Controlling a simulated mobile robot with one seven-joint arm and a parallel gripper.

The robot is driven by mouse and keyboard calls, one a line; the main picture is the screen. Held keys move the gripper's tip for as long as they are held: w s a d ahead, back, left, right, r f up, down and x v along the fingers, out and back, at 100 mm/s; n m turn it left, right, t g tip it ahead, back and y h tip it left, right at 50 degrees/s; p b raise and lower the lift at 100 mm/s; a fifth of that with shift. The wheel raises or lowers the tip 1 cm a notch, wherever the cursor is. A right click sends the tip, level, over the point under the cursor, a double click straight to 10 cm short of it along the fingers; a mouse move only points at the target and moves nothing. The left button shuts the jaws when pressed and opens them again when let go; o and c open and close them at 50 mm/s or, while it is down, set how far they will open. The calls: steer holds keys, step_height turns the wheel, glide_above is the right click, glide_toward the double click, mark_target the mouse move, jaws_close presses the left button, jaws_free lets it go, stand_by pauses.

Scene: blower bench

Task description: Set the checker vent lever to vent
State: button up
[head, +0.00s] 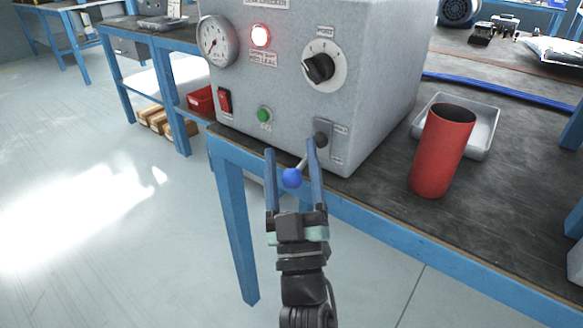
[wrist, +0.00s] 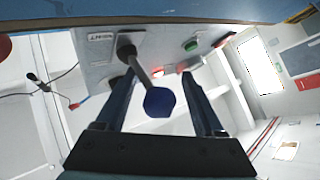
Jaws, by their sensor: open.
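The checker (head: 290,90) is a grey box at the front edge of the bench. Its vent lever is a metal rod with a blue ball knob (head: 291,178), low on the right of the front panel, sticking out and down to the left from a dark pivot (head: 321,139). My gripper (head: 290,152) is open, with one finger on each side of the lever. In the wrist view the blue knob (wrist: 159,102) lies between the two fingers (wrist: 158,88), with a visible gap to the right finger. The lettering beside the lever is too small to read.
The panel also has a gauge (head: 217,42), a lit red lamp (head: 261,36), a black selector knob (head: 319,68), a red switch (head: 224,101) and a green button (head: 265,114). A red cylinder (head: 442,150) and a grey tray (head: 483,133) stand to the right. Open floor lies left.

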steer(key=p+v, duration=0.2)
steer(key=v, duration=1.1)
steer(key=shift+d, duration=0.1)
